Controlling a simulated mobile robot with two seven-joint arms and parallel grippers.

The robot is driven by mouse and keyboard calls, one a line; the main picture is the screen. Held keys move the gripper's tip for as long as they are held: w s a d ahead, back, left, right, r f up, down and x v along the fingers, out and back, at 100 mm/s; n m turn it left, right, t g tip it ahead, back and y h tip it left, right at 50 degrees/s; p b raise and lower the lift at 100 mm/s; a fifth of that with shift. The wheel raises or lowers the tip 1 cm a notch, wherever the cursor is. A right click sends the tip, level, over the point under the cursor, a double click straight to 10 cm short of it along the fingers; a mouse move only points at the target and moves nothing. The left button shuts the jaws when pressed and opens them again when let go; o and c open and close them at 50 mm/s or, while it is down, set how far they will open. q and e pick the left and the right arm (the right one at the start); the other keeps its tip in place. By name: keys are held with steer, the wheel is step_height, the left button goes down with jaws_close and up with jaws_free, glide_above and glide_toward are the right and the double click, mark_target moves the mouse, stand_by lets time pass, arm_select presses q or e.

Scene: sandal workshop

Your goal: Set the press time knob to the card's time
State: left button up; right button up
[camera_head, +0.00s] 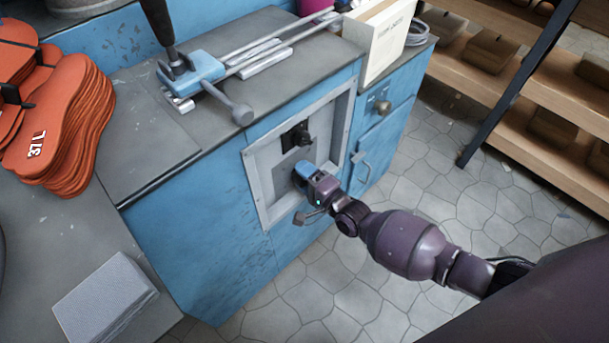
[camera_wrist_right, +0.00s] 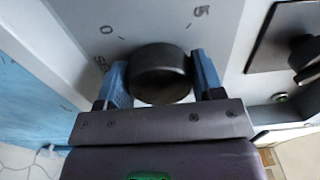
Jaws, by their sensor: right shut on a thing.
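The black round press time knob (camera_wrist_right: 160,72) sits on a grey panel in the right wrist view. A dial scale (camera_wrist_right: 158,28) is printed around it, with a 0 and a 5 readable and further marks at the left. My right gripper (camera_wrist_right: 160,80) is shut on the knob, one blue finger on each side. In the head view my right gripper (camera_head: 301,173) reaches the recessed panel (camera_head: 254,190) on the blue cabinet front and hides the knob. A cream card or box (camera_head: 378,45) stands on the cabinet top; its writing is too small to read. My left gripper is not in view.
A black switch (camera_head: 296,137) sits above my right gripper on the panel. A clamp-like tool (camera_head: 205,70) lies on the bench top. Orange sandal soles (camera_head: 70,120) are stacked at the left. A cabinet handle (camera_head: 362,165) sticks out to the right.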

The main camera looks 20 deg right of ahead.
steer(key=o, duration=0.9)
steer(key=shift+s+d, duration=0.1)
steer(key=shift+s, duration=0.1)
arm_select(q)
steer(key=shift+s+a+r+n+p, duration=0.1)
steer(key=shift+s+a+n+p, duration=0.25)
steer(key=shift+p, duration=0.5)
arm_select(e)
steer(key=v, duration=1)
steer(key=shift+s, duration=0.2)
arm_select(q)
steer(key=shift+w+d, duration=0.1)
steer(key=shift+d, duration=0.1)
